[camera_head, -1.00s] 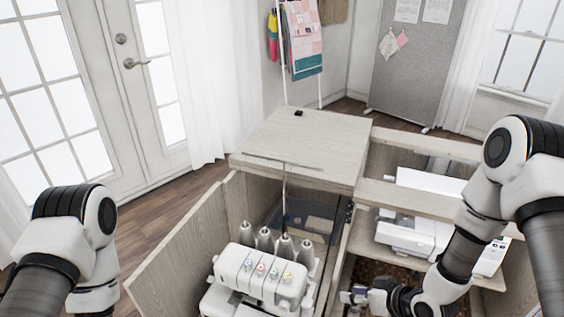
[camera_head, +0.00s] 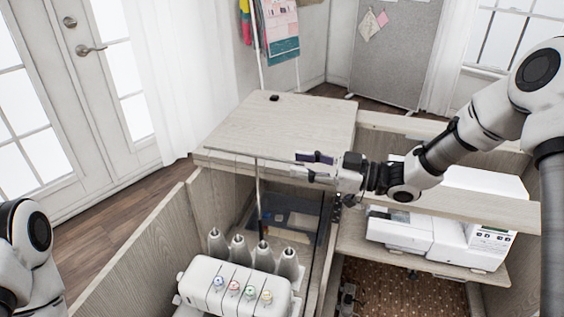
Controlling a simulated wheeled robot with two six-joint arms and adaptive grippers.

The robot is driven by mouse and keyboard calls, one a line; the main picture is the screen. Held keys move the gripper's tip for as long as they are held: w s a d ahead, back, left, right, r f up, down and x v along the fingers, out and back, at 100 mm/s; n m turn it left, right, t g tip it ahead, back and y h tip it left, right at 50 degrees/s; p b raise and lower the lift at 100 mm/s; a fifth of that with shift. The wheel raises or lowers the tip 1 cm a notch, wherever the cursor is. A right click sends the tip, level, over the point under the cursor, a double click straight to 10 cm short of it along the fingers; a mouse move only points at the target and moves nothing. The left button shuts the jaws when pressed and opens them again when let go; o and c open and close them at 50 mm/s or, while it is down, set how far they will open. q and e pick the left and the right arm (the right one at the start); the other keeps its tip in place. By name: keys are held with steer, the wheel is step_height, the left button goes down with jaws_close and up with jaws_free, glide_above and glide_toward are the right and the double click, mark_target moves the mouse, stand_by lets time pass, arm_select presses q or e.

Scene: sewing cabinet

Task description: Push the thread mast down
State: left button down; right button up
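The thread mast (camera_head: 258,200) is a thin upright pole behind the white serger (camera_head: 235,287), with a thin crossbar (camera_head: 232,153) at its top. The mast stands raised, its crossbar about level with the cabinet top's front edge. My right gripper (camera_head: 312,167) reaches in from the right to the crossbar's right end. Its two fingers are apart, one above the other, with nothing visibly clamped. Whether they touch the crossbar I cannot tell. Several grey thread cones (camera_head: 238,249) stand around the mast's lower part, which hides behind them. My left gripper is out of view.
The wooden cabinet top (camera_head: 285,120) lies just behind the mast, with a small black object (camera_head: 274,98) on it. A white sewing machine (camera_head: 440,238) sits on a shelf at right, below my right arm. An open cabinet panel (camera_head: 140,255) stands at left.

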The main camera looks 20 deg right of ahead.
mark_target(258, 157)
steer(key=x, duration=0.5)
steer(key=shift+d, duration=0.1)
jaws_close()
steer(key=shift+f, duration=0.1)
step_height(258, 157, down, 19)
steer(key=b, duration=1)
steer(key=shift+f, duration=0.15)
steer(key=shift+s, duration=0.15)
jaws_free()
steer(key=shift+f, duration=0.15)
